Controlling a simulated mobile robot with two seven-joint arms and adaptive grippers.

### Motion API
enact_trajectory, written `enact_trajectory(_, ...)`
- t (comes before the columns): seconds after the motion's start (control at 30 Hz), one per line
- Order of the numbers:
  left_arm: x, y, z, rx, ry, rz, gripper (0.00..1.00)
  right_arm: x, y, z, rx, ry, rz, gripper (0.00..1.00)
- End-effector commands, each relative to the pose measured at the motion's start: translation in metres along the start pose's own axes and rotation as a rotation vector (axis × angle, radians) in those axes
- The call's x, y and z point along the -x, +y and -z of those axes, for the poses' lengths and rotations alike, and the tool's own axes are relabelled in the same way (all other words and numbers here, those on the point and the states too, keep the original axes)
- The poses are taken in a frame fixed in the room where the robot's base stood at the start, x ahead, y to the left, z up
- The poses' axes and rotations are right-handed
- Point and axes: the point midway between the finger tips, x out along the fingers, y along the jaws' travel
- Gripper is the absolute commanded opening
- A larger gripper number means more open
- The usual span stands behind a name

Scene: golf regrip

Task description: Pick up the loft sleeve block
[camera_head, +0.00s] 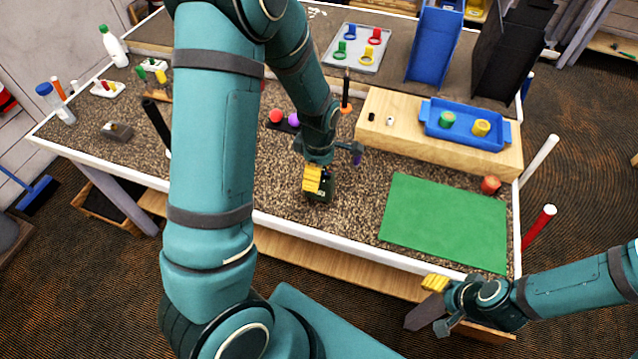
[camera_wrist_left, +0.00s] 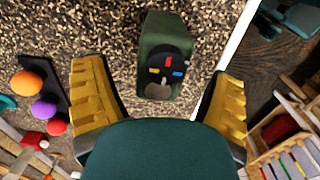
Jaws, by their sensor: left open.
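The loft sleeve block is, as far as I can tell, the dark green block (camera_head: 323,191) on the speckled worktop; in the left wrist view the block (camera_wrist_left: 161,36) shows a black round face with small red, blue and yellow marks and a grey knob. My left gripper (camera_head: 317,182) is just over it in the head view and partly hides it. In the left wrist view my left gripper (camera_wrist_left: 162,80) is open, with yellow fingers wide on either side and the block ahead between them, apart from both. My right gripper (camera_head: 430,298) is empty-looking beyond the table's front edge, its opening unclear.
A green mat (camera_head: 445,220) lies right of the block. A wooden platform (camera_head: 400,141) behind it bears a blue tray (camera_head: 465,139). A dark holder with coloured balls (camera_wrist_left: 44,108) is left of the gripper. The white table edge (camera_wrist_left: 236,38) is close on the right.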

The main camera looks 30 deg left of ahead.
Motion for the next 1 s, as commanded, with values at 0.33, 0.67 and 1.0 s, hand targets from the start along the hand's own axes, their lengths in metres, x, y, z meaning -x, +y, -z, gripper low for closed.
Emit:
enact_trajectory(0.33, -0.034, -0.002, -0.001, -0.001, 0.000, 0.000, 0.85, -0.004, 0.001, -0.001, 0.000, 0.000, -0.001, 0.60)
enact_trajectory(0.67, -0.034, -0.002, -0.001, -0.001, 0.000, 0.000, 0.35, -0.004, 0.001, -0.001, 0.000, 0.000, -0.001, 0.60)
enact_trajectory(1.0, -0.033, -0.002, -0.001, -0.001, 0.000, 0.000, 0.05, -0.004, 0.001, -0.001, 0.000, 0.000, -0.001, 0.60)
